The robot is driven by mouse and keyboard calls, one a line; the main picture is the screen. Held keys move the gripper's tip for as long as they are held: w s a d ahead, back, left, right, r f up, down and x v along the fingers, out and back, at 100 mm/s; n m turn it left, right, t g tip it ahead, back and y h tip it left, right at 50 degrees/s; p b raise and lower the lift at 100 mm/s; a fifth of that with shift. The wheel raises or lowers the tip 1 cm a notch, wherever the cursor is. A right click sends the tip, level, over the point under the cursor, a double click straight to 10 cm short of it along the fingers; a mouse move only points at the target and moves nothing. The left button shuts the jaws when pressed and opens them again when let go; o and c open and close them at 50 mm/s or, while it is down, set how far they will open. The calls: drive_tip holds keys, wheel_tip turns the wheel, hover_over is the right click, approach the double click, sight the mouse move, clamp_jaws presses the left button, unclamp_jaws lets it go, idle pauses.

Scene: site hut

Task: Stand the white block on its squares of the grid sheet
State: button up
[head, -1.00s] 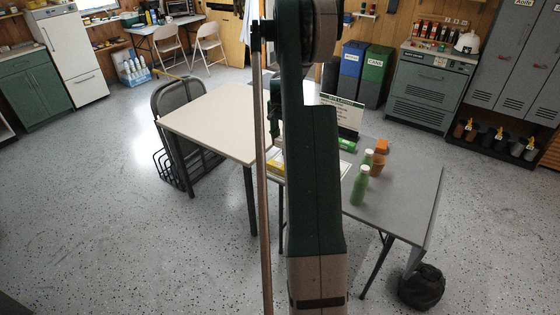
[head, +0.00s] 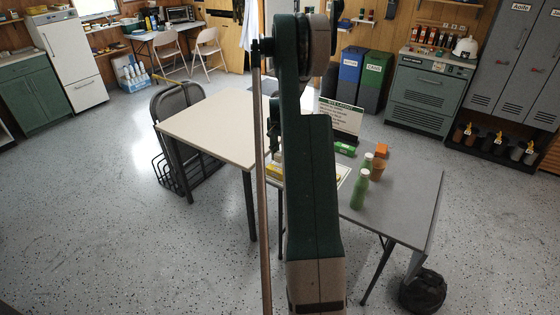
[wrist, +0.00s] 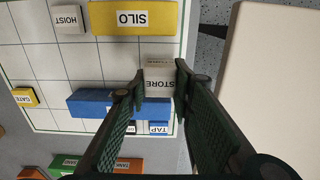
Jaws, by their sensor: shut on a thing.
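In the wrist view my gripper (wrist: 160,80) has its two fingers closed on the sides of a pale white block (wrist: 158,88) lettered STORE. The grid sheet (wrist: 20,60), white with thin lines and a green border, lies below, and the held block is over its right part, near the border. I cannot tell whether the block touches the sheet. In the head view a bit of the sheet (head: 345,171) shows beside my arm; my arm hides the gripper and the held block there.
On the sheet are a yellow SILO block (wrist: 135,18), a pale HOIST block (wrist: 68,18), a long blue block (wrist: 90,104) and a yellow GATE block (wrist: 25,97). Green bottles (head: 360,190) and a brown pot (head: 378,170) stand on the grey table (head: 410,195). A cream table (head: 215,125) adjoins.

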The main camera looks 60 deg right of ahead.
drive_tip(key=shift+f+b, duration=0.3)
drive_tip(key=shift+f, duration=1.35)
drive_tip(key=shift+f, duration=0.1)
drive_tip(key=o, duration=0.9)
wheel_tip(320, 180, up, 12)
drive_tip(key=shift+r+p, duration=0.1)
drive_tip(key=shift+p, duration=0.85)
